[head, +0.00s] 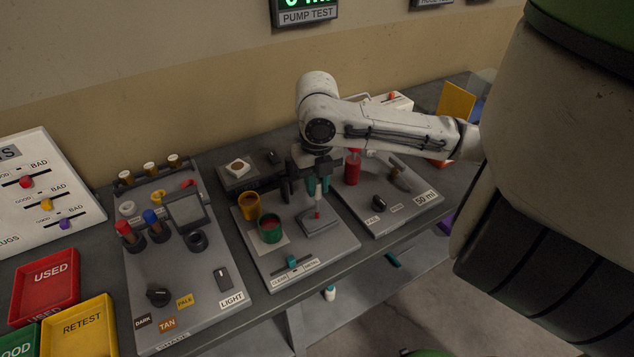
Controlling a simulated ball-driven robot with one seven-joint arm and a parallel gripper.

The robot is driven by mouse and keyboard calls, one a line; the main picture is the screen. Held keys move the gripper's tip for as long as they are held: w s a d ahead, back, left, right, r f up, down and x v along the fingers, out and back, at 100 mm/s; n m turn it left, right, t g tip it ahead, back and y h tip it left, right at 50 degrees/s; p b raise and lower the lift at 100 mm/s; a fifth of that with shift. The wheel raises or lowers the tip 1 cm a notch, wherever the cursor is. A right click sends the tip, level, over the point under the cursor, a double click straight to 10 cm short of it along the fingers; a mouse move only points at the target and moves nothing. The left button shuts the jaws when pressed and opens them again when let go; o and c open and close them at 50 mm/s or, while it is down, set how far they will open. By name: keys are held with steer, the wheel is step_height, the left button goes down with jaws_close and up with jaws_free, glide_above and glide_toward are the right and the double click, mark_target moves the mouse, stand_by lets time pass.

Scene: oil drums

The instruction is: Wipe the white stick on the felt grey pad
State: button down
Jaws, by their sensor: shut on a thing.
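My gripper (318,186), with teal fingertips, points down over the middle grey board. The felt grey pad (323,227) lies on the board directly below the stick.
A yellow cup (249,205) and a green cup (270,229) with dark red contents stand left of the pad. A red cylinder (352,168) stands to the right. A teal slider (292,262) is in front. The left board holds a framed screen (185,212).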

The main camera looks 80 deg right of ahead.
steer(key=shift+s+d, duration=0.1)
steer(key=shift+s+d+f, duration=0.1)
steer(key=shift+s+d, duration=0.25)
steer(key=shift+s, duration=0.15)
steer(key=shift+w+a, duration=0.1)
steer(key=shift+w, duration=0.05)
steer(key=shift+b, duration=0.55)
stand_by(0.9)
steer(key=shift+w+a, duration=0.8)
steer(key=shift+w, duration=0.2)
